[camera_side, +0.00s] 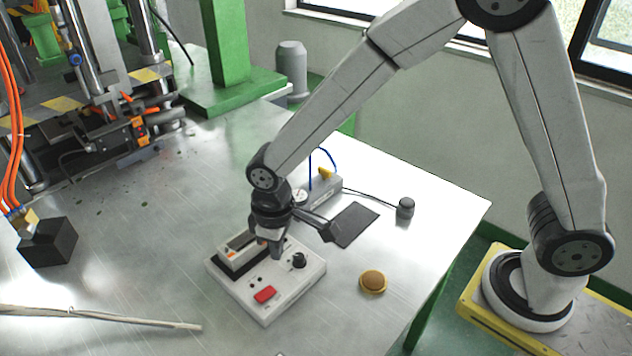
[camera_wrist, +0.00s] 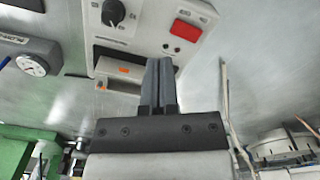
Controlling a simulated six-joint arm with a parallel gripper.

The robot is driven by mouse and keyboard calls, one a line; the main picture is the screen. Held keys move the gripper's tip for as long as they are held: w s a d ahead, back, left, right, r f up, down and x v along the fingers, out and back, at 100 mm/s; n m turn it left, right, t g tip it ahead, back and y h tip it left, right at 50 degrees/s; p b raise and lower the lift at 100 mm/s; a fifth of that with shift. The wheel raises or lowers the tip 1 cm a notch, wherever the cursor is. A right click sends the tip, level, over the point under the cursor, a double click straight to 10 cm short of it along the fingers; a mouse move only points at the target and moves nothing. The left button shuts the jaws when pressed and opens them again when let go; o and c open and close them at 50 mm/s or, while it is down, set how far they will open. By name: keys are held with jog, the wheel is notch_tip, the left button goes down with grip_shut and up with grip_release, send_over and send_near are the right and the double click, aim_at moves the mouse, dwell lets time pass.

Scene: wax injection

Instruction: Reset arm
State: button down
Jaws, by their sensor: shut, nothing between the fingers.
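My gripper (camera_side: 277,252) hangs from my arm above the white control box (camera_side: 285,306) on the metal table. In the camera_wrist view the two dark fingers of my gripper (camera_wrist: 158,62) are together, with nothing between them, and point at the face of the box (camera_wrist: 150,18). The box has a red switch (camera_side: 265,294), a black knob (camera_side: 299,260) and a dark recess with a small white and orange part (camera_side: 236,251). The red switch (camera_wrist: 186,30) and knob (camera_wrist: 113,12) also show in the camera_wrist view. Whether the fingertips touch the box cannot be told.
A gauge device (camera_side: 322,190), a dark plate (camera_side: 354,225) and a small black cylinder (camera_side: 405,207) lie behind the box. A round brown-topped piece (camera_side: 373,282) is to the right. A black block (camera_side: 48,242) and a pale rod (camera_side: 100,318) are left. A press (camera_side: 110,100) stands at the back left.

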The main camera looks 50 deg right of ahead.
jog(key=s+d+r+m, duration=0.1)
jog(key=s+d, duration=0.2)
jog(key=d, duration=0.3)
jog(key=s+d+r+m+t, duration=0.1)
jog(key=s+d+m, duration=0.1)
jog(key=d, duration=0.3)
jog(key=s+d+r+m+t, duration=0.1)
jog(key=s+d+m, duration=0.1)
jog(key=d, duration=0.4)
jog(key=shift+s+d+r, duration=0.25)
jog(key=shift+s+d, duration=0.1)
jog(key=shift+s, duration=0.5)
